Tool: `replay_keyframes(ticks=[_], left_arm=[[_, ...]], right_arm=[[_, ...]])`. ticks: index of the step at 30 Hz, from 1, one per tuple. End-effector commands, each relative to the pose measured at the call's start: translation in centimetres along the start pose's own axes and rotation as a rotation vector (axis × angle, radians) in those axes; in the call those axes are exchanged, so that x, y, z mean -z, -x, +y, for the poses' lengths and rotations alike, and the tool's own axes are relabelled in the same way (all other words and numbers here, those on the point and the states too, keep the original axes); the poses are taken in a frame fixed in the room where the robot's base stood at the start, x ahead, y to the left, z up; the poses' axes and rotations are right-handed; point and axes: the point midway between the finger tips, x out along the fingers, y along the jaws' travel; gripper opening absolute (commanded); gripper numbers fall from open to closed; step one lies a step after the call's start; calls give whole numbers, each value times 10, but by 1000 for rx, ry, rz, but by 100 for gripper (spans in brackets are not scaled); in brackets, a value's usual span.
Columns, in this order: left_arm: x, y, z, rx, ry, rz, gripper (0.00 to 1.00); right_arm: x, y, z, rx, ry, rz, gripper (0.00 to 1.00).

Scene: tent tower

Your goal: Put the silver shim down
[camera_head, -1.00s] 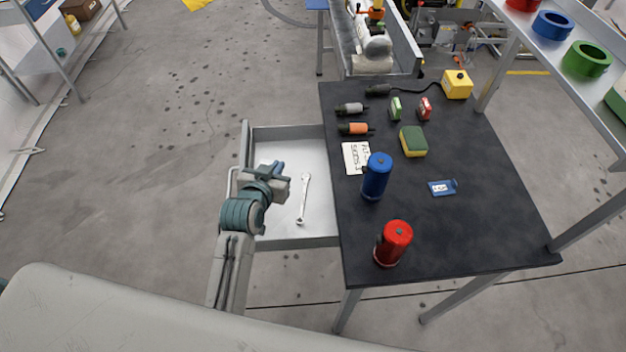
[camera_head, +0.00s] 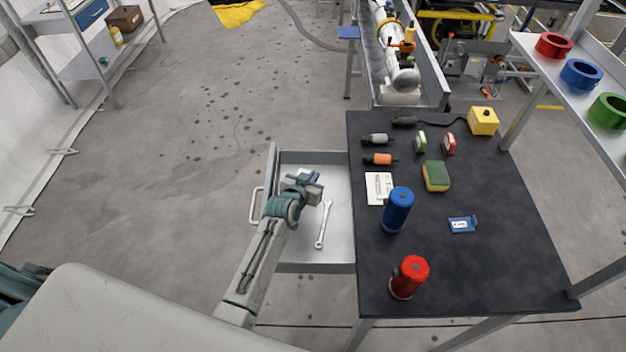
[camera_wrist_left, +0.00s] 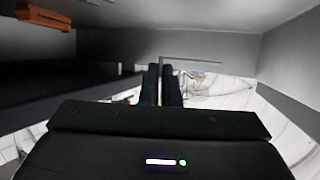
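My left gripper (camera_head: 312,188) is over the open drawer (camera_head: 318,267), near its back left part. In the left wrist view its two dark fingers (camera_wrist_left: 163,78) are nearly together, with a narrow gap. A thin grey strip (camera_wrist_left: 195,58) shows at the fingertips. It looks like the silver shim seen edge-on, held between them. The shim cannot be made out in the head view, where the wrist covers the fingertips. A silver wrench (camera_head: 324,225) lies in the drawer to the right of the gripper. My right gripper is not in view.
The dark table (camera_head: 450,270) adjoins the drawer on the right. The drawer's front floor is clear beside the wrench.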

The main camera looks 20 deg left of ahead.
Motion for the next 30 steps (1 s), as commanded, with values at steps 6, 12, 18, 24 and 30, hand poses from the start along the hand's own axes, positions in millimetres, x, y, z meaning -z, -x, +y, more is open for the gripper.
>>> replay_keyframes(ticks=[6,12,18,24,30], left_arm=[[-13,-6,0,1,0,2,0],[-13,-6,0,1,0,1,0],[-20,-8,0,1,0,1,0],[-24,-10,0,1,0,1,0],[-24,-10,0,1,0,0,24]], right_arm=[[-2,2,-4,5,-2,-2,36],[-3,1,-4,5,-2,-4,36],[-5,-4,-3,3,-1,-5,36],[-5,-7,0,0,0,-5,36],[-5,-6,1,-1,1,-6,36]])
